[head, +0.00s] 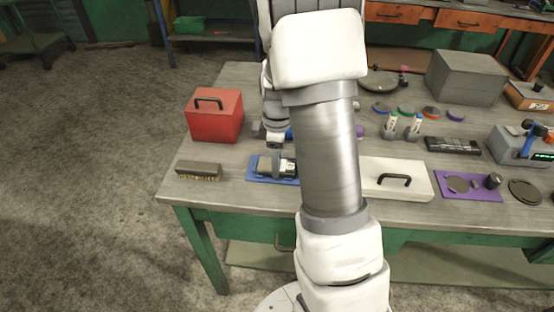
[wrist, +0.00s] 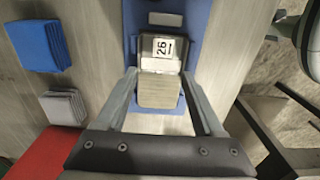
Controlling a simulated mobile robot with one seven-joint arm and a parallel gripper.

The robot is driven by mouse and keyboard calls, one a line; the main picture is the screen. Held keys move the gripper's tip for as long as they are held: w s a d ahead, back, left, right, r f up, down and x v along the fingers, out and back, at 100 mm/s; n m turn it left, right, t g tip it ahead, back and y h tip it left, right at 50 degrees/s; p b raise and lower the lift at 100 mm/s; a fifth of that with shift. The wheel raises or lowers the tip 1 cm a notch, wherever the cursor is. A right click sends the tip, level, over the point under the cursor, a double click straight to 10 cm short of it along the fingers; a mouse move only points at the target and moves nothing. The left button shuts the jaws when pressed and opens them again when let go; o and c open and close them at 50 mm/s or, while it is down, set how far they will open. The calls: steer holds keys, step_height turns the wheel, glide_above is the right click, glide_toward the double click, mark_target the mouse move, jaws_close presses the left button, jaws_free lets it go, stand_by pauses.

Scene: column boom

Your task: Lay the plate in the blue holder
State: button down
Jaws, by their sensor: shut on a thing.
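The plate (wrist: 159,94), a grey block-like piece, sits between the two fingers of my gripper (wrist: 160,78) in the wrist view. A white label reading "26" shows at its far end. My gripper is shut on it. The blue holder (wrist: 198,22) lies directly below and around the plate in that view. In the head view, my gripper (head: 275,158) points down over the blue holder (head: 257,177) near the table's front edge. The plate (head: 286,166) shows there beside the finger. I cannot tell whether it touches the holder's floor. My arm hides the holder's right side.
A red box (head: 214,116) stands behind left, and a brush (head: 198,171) lies left of the holder. A white case (head: 398,178) with a black handle lies to the right. Blue cloths (wrist: 38,45) and grey cloths (wrist: 65,104) lie close by in the wrist view.

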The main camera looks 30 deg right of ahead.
jaws_free()
steer(key=shift+f, duration=0.1)
step_height(320, 180, up, 12)
steer(key=p, duration=0.2)
steer(key=s+a+r+m+t, duration=0.2)
steer(key=s+a+r+m, duration=0.3)
steer(key=s, duration=0.4)
steer(key=s+a+r+m+t, duration=0.3)
steer(key=s+a+r+m, duration=0.3)
steer(key=s, duration=0.3)
steer(key=shift+s+a+r+t, duration=0.3)
steer(key=shift+a+r, duration=0.15)
steer(key=shift+a, duration=0.3)
